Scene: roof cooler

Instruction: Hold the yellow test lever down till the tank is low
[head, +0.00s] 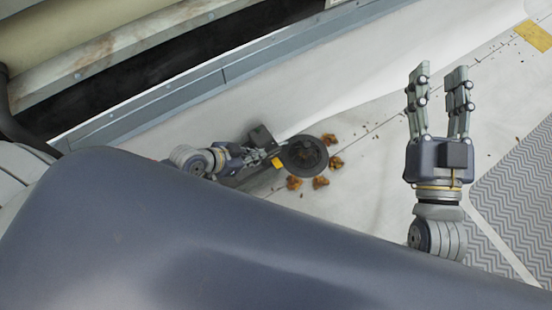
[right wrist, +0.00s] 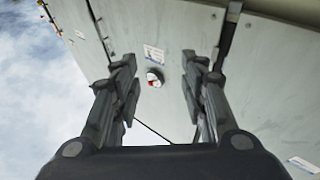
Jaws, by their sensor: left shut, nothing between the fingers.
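A small yellow piece, seemingly the test lever (head: 277,162), shows beside a dark round fitting (head: 304,156) low on the pale roof. My left gripper (head: 262,157) is shut and empty, with its fingers close to the yellow piece. I cannot tell whether they touch it or whether it is pressed down. My right gripper (head: 440,85) is raised, open and empty, well to the right of the lever. Its spread fingers (right wrist: 160,85) also show in the right wrist view. I cannot make out the tank or its level.
Several brown leaf clumps (head: 321,182) lie around the round fitting. A grey metal ledge (head: 230,75) runs behind. A grey zigzag walkway mat (head: 515,185) lies at the right.

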